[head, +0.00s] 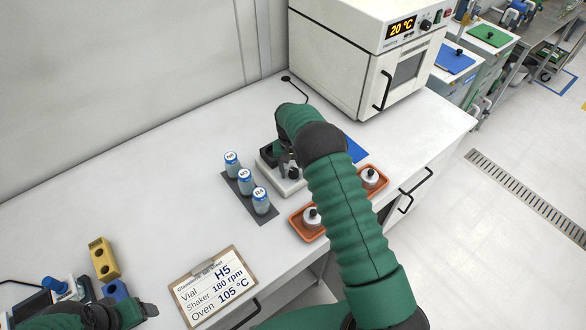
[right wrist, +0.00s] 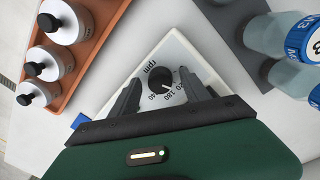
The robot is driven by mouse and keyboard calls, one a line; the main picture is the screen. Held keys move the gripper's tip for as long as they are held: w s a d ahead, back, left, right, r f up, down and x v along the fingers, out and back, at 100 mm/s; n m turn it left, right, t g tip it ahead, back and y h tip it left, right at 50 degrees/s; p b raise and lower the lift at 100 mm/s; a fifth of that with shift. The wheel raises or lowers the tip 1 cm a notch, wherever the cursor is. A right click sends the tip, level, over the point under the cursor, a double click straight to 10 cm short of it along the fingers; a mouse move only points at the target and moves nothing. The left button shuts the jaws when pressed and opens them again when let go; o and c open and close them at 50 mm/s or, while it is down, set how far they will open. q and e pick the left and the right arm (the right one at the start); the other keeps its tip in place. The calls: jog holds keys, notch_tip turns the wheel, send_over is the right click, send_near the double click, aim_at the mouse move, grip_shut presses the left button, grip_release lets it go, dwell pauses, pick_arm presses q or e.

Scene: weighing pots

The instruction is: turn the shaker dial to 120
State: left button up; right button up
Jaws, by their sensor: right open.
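The shaker (head: 292,187) is a small white unit on the bench, partly hidden behind my right arm. Its black round dial (right wrist: 162,79) shows in the right wrist view on a white panel marked "rpm", with printed numbers beside it. I cannot tell for sure which number its pointer faces. My right gripper (right wrist: 161,93) is open, its two dark fingers on either side of the dial with gaps visible; it also shows over the shaker in the head view (head: 284,164). My left gripper (head: 146,311) is low at the left, away from the shaker; its jaw state is unclear.
Blue-capped vials (head: 245,180) stand on a dark strip left of the shaker. An oven (head: 345,50) reading 20 °C stands behind. A clipboard (head: 216,287) reads H5, 180 rpm, 105 °C.

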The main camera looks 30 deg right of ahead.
aim_at(290, 171)
notch_tip(290, 171, up, 17)
jog(key=b, duration=0.1)
jog(key=shift+w+a+f, duration=0.15)
jog(key=shift+w+a, duration=0.2)
jog(key=shift+a, duration=0.05)
